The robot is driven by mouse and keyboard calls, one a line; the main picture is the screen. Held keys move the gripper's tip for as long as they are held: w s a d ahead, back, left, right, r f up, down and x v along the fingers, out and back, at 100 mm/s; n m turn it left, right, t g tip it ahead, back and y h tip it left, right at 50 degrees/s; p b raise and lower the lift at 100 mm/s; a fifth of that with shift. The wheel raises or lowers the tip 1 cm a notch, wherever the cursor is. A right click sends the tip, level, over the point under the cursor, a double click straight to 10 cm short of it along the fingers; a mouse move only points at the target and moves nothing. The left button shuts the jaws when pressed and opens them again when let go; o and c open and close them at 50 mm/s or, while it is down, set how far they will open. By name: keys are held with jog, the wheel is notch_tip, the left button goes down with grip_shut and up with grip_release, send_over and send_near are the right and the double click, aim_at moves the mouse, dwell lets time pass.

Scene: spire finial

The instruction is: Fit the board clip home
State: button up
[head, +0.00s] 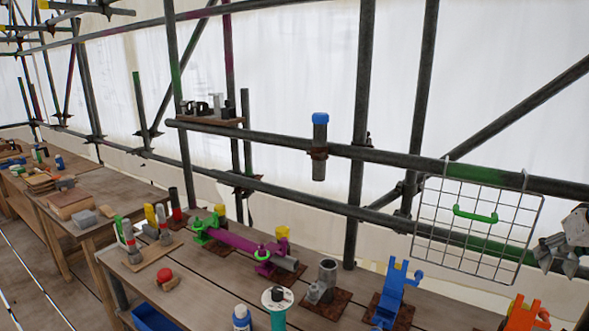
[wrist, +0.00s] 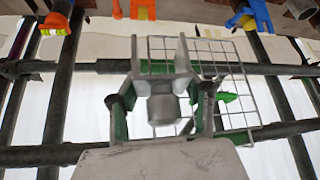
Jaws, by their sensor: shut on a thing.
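My gripper (head: 572,232) is at the right edge of the head view, just right of the wire basket. In the wrist view my gripper (wrist: 160,88) is shut on a grey piece with two flat parallel prongs and a short round barrel between them. I take this piece to be the board clip (wrist: 160,110). Its prongs point away from my wrist, towards the bench, and nothing shows between their tips. In the head view the clip is small and partly merged with my fingers. I cannot tell which place it fits.
On the bench (head: 330,318) stand a blue holder (head: 391,291), an orange holder (head: 528,316) and a purple tube (head: 232,238). Upright poles stand behind the bench.

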jog(key=s+d, duration=0.3)
jog(key=d, duration=0.4)
jog(key=s+d+b, duration=0.1)
jog(key=s+d, duration=0.3)
jog(key=d, duration=0.4)
jog(key=shift+d, duration=0.25)
jog(key=shift+s, duration=0.1)
jog(key=s+d, duration=0.4)
jog(key=d, duration=0.5)
jog(key=s+d, duration=0.4)
jog(key=d, duration=0.5)
jog(key=shift+s+b, duration=0.25)
jog(key=shift+b, duration=0.1)
jog(key=s+d+p, duration=0.2)
jog(key=s+d, duration=0.2)
jog(key=d, duration=0.5)
jog(key=s+d+p, duration=0.3)
jog(key=s+d, duration=0.1)
jog(key=d, duration=0.5)
jog(key=shift+s+d, duration=0.15)
jog(key=shift+s, duration=0.05)
jog(key=shift+w, duration=0.1)
